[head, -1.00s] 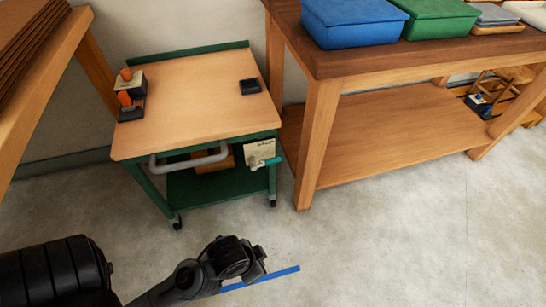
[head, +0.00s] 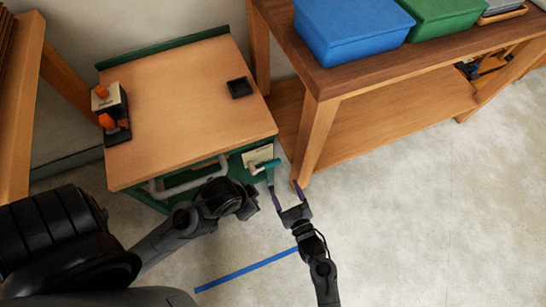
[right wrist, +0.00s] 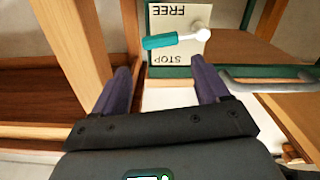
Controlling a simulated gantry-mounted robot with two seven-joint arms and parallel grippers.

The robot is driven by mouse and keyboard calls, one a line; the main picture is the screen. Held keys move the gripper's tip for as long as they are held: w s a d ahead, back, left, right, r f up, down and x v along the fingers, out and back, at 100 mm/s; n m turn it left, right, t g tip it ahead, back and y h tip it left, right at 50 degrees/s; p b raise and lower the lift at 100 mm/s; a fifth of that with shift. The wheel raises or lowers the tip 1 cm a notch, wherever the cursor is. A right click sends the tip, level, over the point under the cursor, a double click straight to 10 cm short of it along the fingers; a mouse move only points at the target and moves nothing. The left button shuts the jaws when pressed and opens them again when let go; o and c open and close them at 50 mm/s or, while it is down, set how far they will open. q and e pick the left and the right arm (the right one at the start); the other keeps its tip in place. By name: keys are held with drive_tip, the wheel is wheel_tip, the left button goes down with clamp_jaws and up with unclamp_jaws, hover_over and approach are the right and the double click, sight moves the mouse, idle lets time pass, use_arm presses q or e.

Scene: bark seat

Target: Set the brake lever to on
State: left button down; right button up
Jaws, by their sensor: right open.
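The brake lever (head: 264,166) has a teal handle and a pale pivot, mounted on a light plate at the right front of the green cart. In the right wrist view, the lever (right wrist: 170,41) lies nearly level across the plate (right wrist: 178,58), which reads FREE and STOP upside down. The handle points left, between the two words. My right gripper (head: 284,187) is open and empty just in front of the lever, its purple fingers apart and not visibly touching it. My left arm's dark end (head: 238,200) is by the cart's front; its fingers cannot be made out.
The wooden cart top (head: 190,100) holds a black tray (head: 239,87) and an orange-handled device (head: 112,115). A grey handle bar (head: 185,182) crosses the cart's front. A wooden workbench (head: 330,80) with blue and green bins stands right. Floor at right is clear.

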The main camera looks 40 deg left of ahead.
sight(273, 165)
drive_tip(key=b+x, duration=0.4)
drive_tip(key=x, duration=0.4)
drive_tip(key=shift+w+a, duration=0.1)
drive_tip(key=shift+a, duration=0.3)
drive_tip(key=shift+w+a+b, duration=0.25)
drive_tip(key=shift+a+b, duration=0.3)
drive_tip(key=shift+w+a+r, duration=0.1)
drive_tip(key=shift+a, duration=0.3)
drive_tip(key=shift+w+a+r, duration=0.1)
drive_tip(key=shift+w+a, duration=0.05)
drive_tip(key=shift+a, duration=0.2)
use_arm(q)
drive_tip(key=f, duration=0.2)
drive_tip(key=a+f, duration=0.1)
drive_tip(key=f, duration=0.2)
drive_tip(key=shift+f, duration=0.35)
use_arm(e)
drive_tip(key=shift+d, duration=0.15)
